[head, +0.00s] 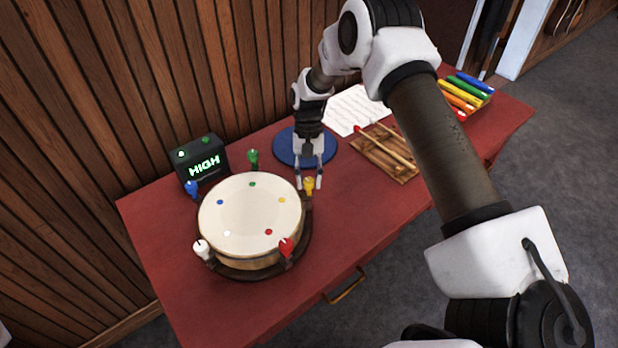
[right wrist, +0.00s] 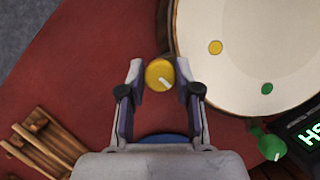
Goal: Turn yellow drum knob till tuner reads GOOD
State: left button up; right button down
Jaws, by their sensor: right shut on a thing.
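The drum (head: 250,218) has a cream skin and stands on the left part of the red table. Its yellow knob (head: 309,184) is at the rim's right side, and it also shows in the right wrist view (right wrist: 159,75) with a pale mark pointing to the lower right. My right gripper (head: 308,186) comes down from above and is shut on the yellow knob, one finger on each side. The tuner (head: 201,162), a dark box behind the drum, reads HIGH in green letters. My left gripper is not in view.
Blue (head: 192,188), green (head: 253,159), white (head: 202,248) and red (head: 286,247) knobs surround the drum. A blue round mat (head: 285,150), a paper sheet (head: 352,106), a wooden rack (head: 378,163) and a tray of coloured tubes (head: 466,96) lie to the right. The front right tabletop is clear.

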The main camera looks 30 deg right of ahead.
jog(key=shift+f+n+g+h, duration=0.15)
jog(key=shift+n+h, duration=0.25)
jog(key=shift+n, duration=0.65)
jog(key=shift+n+g+h, duration=0.15)
jog(key=shift+n+h, duration=0.25)
jog(key=shift+n, duration=0.65)
jog(key=shift+a, duration=0.1)
jog(key=c, duration=1)
grip_release()
jog(key=shift+o, duration=0.9)
jog(key=shift+w, duration=0.15)
jog(key=v, duration=1.2)
